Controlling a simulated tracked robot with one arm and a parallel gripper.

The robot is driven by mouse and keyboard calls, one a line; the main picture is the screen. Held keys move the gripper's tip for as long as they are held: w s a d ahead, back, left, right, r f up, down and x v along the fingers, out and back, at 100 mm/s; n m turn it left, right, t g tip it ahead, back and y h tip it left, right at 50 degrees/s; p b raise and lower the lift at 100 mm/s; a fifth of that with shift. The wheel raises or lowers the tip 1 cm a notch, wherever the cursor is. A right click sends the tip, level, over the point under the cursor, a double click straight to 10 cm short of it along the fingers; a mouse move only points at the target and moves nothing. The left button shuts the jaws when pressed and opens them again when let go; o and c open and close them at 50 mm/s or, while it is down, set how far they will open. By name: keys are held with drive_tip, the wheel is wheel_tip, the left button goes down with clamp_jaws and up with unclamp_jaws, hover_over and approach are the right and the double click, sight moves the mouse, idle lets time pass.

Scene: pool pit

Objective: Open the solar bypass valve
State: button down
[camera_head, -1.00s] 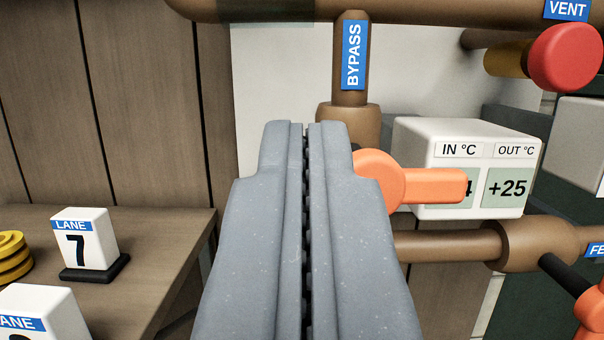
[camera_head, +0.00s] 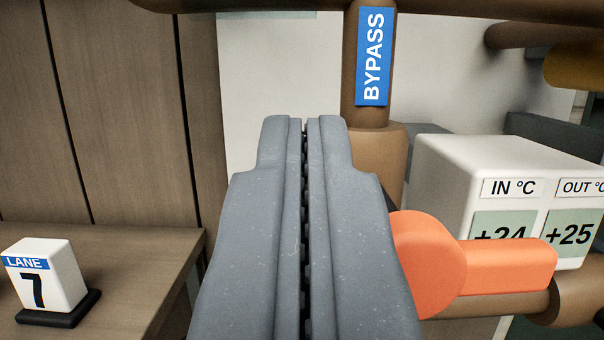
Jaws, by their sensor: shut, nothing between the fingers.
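The bypass valve has an orange lever handle (camera_head: 500,268) that points right, across the vertical brown pipe. A blue BYPASS label (camera_head: 373,58) is on that pipe above the valve body (camera_head: 392,150). My gripper (camera_head: 305,122) is shut and empty, with its fingers pressed together. It shows in front of the valve, to the left of the handle's round hub, and covers part of the hub and valve body. I cannot tell whether the fingers touch the handle.
A white temperature box (camera_head: 450,165) reading +25 under OUT stands behind the handle. A wooden bench with a LANE 7 marker (camera_head: 45,275) is at the lower left. Brown pipes run along the top and lower right. A pale wall (camera_head: 270,80) is behind.

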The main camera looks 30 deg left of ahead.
drive_tip(key=shift+f+b, duration=0.45)
drive_tip(key=shift+f, duration=0.65)
